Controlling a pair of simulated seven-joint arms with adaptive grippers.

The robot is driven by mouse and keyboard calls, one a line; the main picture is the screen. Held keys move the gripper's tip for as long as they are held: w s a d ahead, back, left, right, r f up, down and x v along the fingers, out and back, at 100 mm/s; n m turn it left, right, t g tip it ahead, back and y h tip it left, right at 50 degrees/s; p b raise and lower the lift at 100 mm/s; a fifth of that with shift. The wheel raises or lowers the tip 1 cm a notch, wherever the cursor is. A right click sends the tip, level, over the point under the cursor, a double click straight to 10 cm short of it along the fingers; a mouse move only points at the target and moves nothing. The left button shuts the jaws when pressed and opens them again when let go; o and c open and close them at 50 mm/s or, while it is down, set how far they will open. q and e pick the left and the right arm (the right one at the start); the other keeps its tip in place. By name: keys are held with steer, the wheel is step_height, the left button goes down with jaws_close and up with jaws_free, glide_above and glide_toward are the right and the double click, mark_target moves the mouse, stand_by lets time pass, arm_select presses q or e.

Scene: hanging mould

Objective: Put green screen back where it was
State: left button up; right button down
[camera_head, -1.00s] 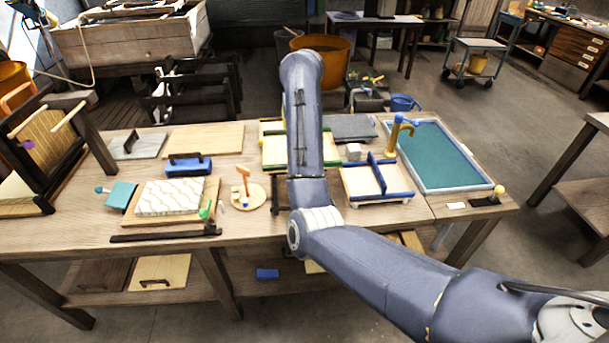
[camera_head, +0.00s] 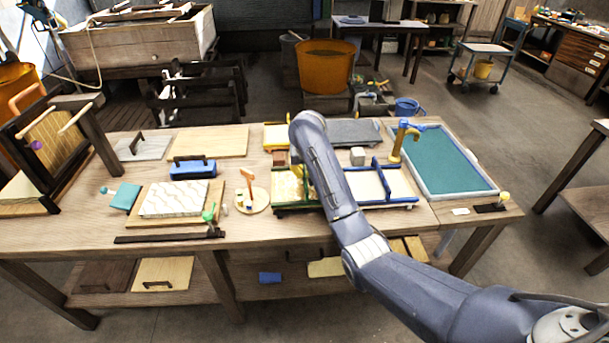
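The green-edged screen (camera_head: 288,190) lies near the front middle of the table, over a dark support, just left of the blue-edged screen (camera_head: 385,184). Its right part is hidden behind my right arm. My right arm comes in from the lower right and bends down over the green screen. My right gripper's fingers are hidden by the arm, so I cannot see whether they hold the screen. My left gripper is out of view.
A teal tray (camera_head: 442,160) with a brass tap (camera_head: 401,142) is at the right. A yellow-edged piece (camera_head: 276,136) is behind.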

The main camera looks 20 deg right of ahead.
steer(key=shift+f, duration=0.9)
steer(key=shift+f, duration=0.15)
steer(key=c, duration=1.6)
jaws_free()
steer(key=shift+o, duration=0.2)
steer(key=shift+a+r, duration=0.1)
steer(key=shift+r, duration=0.3)
steer(key=v, duration=1.1)
steer(key=shift+r, duration=0.2)
steer(key=shift+s, duration=0.15)
